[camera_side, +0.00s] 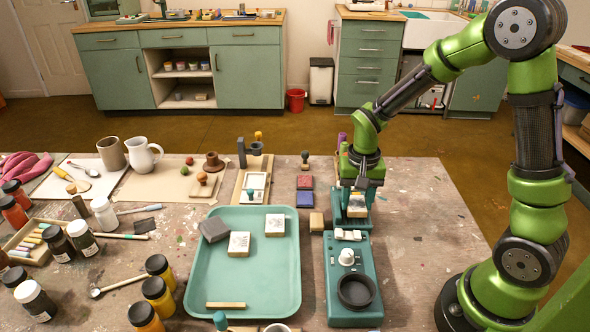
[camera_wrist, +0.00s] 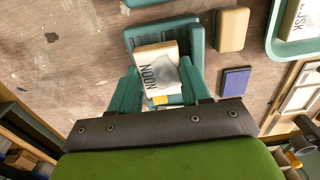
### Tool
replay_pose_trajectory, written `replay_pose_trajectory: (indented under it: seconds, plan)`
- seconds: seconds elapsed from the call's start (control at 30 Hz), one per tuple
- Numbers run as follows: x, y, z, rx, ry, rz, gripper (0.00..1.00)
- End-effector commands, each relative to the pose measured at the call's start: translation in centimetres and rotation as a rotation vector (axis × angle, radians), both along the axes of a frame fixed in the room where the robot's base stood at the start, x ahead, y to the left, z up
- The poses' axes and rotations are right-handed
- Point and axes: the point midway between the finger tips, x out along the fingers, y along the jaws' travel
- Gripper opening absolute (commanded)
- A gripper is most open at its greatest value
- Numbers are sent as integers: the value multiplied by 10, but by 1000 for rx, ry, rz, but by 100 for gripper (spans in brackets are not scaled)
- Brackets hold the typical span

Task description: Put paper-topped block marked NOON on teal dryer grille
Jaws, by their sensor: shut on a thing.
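My gripper (camera_side: 355,212) is shut on the paper-topped block (camera_side: 357,204). In the wrist view the block (camera_wrist: 158,70) shows a pale top marked NOON, a tan side and a grey print, and sits between teal fingers (camera_wrist: 162,92). A teal slotted panel, seemingly the dryer grille (camera_wrist: 140,38), lies under and beyond the block in that view. In the side view the block is at the rear end of the teal machine (camera_side: 335,305); fingers and block largely hide the grille there. I cannot tell whether the block touches it.
A teal tray (camera_side: 218,292) at left holds two paper-topped blocks, a dark block and a wooden strip. A tan block (camera_side: 316,222) and red and blue pads (camera_side: 304,198) lie close left of my gripper. The machine carries a white knob and a black bowl (camera_side: 356,290). Table is clear right.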

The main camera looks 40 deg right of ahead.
Motion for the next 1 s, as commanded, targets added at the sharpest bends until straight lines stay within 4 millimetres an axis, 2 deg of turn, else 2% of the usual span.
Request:
replay_pose_trajectory:
  seconds: [1.0]
  plan:
    - [0,0,-11,0,0,0,18]
